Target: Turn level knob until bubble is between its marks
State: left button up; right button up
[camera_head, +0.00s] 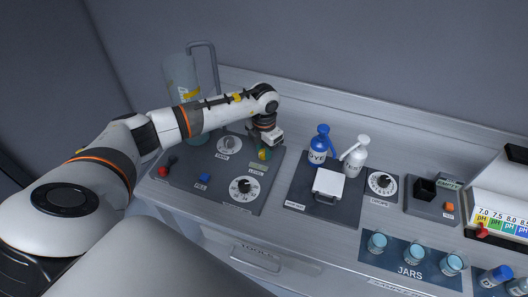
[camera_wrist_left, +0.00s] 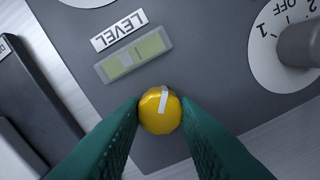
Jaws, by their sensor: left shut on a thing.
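The level knob (camera_wrist_left: 160,110) is a yellow round knob with a pale pointer stripe. My left gripper (camera_wrist_left: 160,118) has its green fingers closed on the knob's two sides; it also shows in the head view (camera_head: 264,152), reaching down to the panel. The level vial (camera_wrist_left: 133,54) is a small green window beside the knob, with the LEVEL label (camera_wrist_left: 118,31) on its far side. A paler band shows left of the vial's middle in the wrist view. I cannot clearly make out the marks. The vial is tiny in the head view (camera_head: 258,167). My right gripper is out of view.
On the same grey panel stand the tare dial (camera_head: 229,144), a blue button (camera_head: 204,178), a red knob (camera_head: 163,171) and a numbered dial (camera_head: 243,188). A tall clear hopper (camera_head: 181,75) is behind. Blue and white bottles (camera_head: 355,158) stand to the right.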

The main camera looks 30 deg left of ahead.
pick_arm(q)
jog(key=o, duration=1)
jog(key=shift+c, duration=0.2)
jog(key=shift+r, duration=0.1)
jog(key=shift+r, duration=0.3)
notch_tip(320, 180, up, 11)
jog(key=b, duration=0.4)
jog(key=shift+r, duration=0.15)
